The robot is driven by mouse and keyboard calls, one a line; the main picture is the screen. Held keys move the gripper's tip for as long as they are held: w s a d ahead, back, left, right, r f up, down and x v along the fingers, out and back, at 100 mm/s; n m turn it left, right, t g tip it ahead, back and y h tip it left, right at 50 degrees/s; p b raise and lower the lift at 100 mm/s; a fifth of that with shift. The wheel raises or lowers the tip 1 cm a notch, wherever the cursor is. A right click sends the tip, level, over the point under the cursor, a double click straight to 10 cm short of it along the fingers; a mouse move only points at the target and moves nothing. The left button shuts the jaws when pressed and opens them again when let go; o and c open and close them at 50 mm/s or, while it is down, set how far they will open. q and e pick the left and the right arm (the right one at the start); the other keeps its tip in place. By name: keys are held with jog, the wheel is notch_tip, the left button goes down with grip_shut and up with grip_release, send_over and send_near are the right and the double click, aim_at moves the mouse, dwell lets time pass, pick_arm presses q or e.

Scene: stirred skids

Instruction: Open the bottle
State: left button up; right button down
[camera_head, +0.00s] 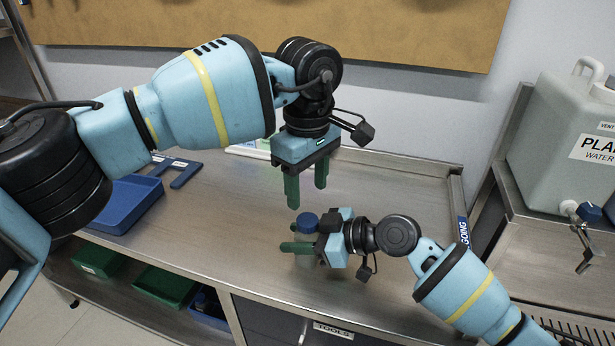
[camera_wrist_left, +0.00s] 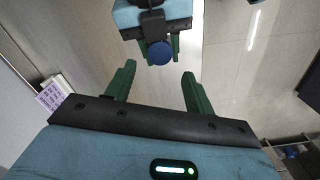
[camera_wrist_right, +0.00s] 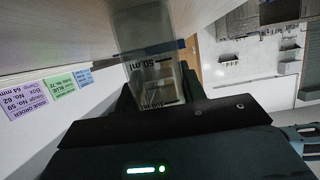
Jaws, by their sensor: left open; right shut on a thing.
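The bottle is clear with a blue cap (camera_head: 307,219) and stands upright over the metal worktop. Its see-through body (camera_wrist_right: 153,75) with printed volume marks shows in the right wrist view. My right gripper (camera_head: 291,238) is shut on the bottle's body from the right side, below the cap. My left gripper (camera_head: 307,194) is open, pointing down just above the cap, with nothing between its fingers. In the left wrist view the cap (camera_wrist_left: 159,53) is beyond and between the open left fingertips (camera_wrist_left: 158,74).
A blue tray (camera_head: 128,203) and a flat blue bracket (camera_head: 181,172) lie on the left of the worktop (camera_head: 400,180). A large grey water container (camera_head: 560,135) with a tap stands at the right. Green bins (camera_head: 165,285) sit on the shelf below. The worktop's back right is clear.

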aim_at(307, 219)
pick_arm(q)
jog(key=shift+f, duration=3.45)
jog(key=c, duration=1)
jog(key=n, duration=1)
jog(key=o, duration=1.1)
jog(key=shift+r, duration=0.2)
